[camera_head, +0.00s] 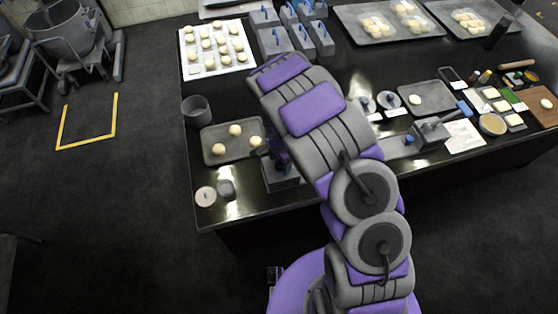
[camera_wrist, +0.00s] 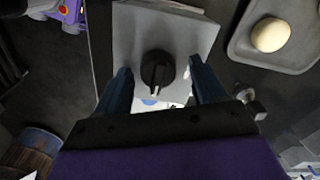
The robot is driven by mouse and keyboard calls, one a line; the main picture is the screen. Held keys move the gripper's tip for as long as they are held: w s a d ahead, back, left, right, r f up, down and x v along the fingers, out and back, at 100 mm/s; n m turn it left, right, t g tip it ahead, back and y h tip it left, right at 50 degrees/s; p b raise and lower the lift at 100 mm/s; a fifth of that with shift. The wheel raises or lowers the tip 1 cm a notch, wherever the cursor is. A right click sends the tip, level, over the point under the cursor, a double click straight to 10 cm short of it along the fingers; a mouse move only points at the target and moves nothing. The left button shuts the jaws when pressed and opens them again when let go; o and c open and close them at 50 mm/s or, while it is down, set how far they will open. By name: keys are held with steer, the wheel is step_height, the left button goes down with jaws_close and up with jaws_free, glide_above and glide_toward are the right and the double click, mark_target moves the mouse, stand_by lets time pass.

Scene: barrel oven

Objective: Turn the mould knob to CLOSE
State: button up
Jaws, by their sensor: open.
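The mould knob (camera_wrist: 157,68) is a round black dial with a light pointer mark near its lower edge, on a pale grey panel (camera_wrist: 196,32) in the wrist view. I cannot read any label. My gripper (camera_wrist: 160,92) has its two dark blue fingers apart, one on each side of the knob; I cannot tell whether they touch it. In the head view my gripper (camera_head: 274,158) is over a grey box (camera_head: 283,182) near the front edge of the dark counter (camera_head: 310,193); my arm hides much of it.
A tray (camera_head: 217,158) with dough balls lies left of the box. A dark cup (camera_head: 196,110), a white round lid (camera_head: 206,196) and a small container (camera_head: 226,188) stand nearby. Another grey device (camera_head: 430,136) stands to the right.

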step_height(320, 180, up, 17)
steer(key=shift+a, duration=0.15)
stand_by(0.4)
stand_by(0.3)
steer(key=s+d+r+n+b, duration=0.2)
steer(key=s+d+r+b, duration=0.1)
steer(key=s+d+r, duration=0.25)
steer(key=s+d+n+g+b, duration=0.1)
steer(key=s+d+n+b, duration=0.2)
steer(key=s, duration=1)
steer(key=s+d+r+n+b, duration=0.1)
steer(key=s+d+n+b, duration=0.2)
steer(key=s, duration=1)
steer(key=d+n, duration=0.2)
steer(key=d, duration=0.1)
steer(key=shift+s+r+g, duration=0.3)
steer(key=shift+s+g, duration=0.1)
steer(key=shift+w, duration=0.1)
